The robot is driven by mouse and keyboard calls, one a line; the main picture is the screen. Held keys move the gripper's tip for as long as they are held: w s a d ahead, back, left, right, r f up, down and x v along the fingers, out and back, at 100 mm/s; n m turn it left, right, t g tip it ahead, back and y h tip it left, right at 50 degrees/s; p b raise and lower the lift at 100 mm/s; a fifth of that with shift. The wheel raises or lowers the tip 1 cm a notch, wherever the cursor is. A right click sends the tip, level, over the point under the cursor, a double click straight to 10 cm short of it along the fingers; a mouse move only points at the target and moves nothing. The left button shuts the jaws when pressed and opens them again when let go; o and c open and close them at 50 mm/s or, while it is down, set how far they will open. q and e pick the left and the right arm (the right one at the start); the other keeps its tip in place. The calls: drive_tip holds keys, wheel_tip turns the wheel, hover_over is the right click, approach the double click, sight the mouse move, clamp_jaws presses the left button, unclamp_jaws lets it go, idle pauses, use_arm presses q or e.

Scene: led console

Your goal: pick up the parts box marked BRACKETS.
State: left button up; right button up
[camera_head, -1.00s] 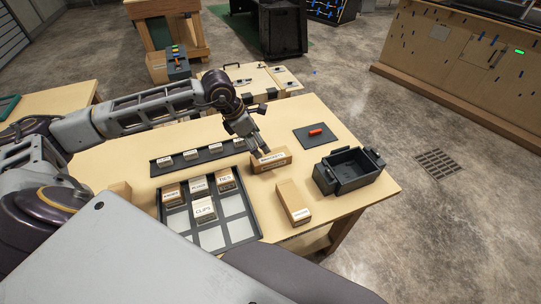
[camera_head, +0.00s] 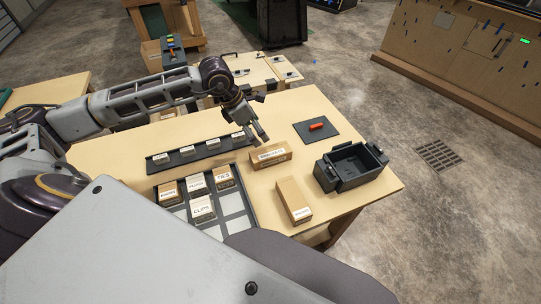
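A long cardboard box (camera_head: 270,158) with a white label lies on the table, behind the smaller open corner between the racks and the black bin. Its label is too small to read for certain. A second cardboard box (camera_head: 294,203) stands nearer, with a small label that I cannot read. My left gripper (camera_head: 258,139) is just above and behind the long box's left end, its fingers apart and empty. My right gripper is not in view.
A divided tray (camera_head: 237,226) holds several small labelled boxes, including TIES and CLIPS. A dark strip (camera_head: 222,149) with several label blocks lies behind it. A black bin (camera_head: 329,180) and a dark mat (camera_head: 305,133) with a red item (camera_head: 317,126) are to the right.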

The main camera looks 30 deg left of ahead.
sight(270, 151)
use_arm(q)
drive_tip(key=shift+f, duration=0.1)
drive_tip(key=shift+p+x, duration=0.5)
drive_tip(key=shift+x, duration=3.7)
drive_tip(key=shift+d, duration=0.1)
drive_tip(key=shift+w+d+f+p, duration=0.1)
drive_tip(key=shift+d+f+p, duration=0.25)
drive_tip(key=shift+f, duration=0.4)
drive_tip(key=shift+w+d+f+p, duration=0.1)
drive_tip(key=shift+d+f+p, duration=0.2)
drive_tip(key=shift+f, duration=0.45)
drive_tip(key=shift+x, duration=1)
drive_tip(key=shift+s, duration=0.1)
drive_tip(key=c, duration=1.2)
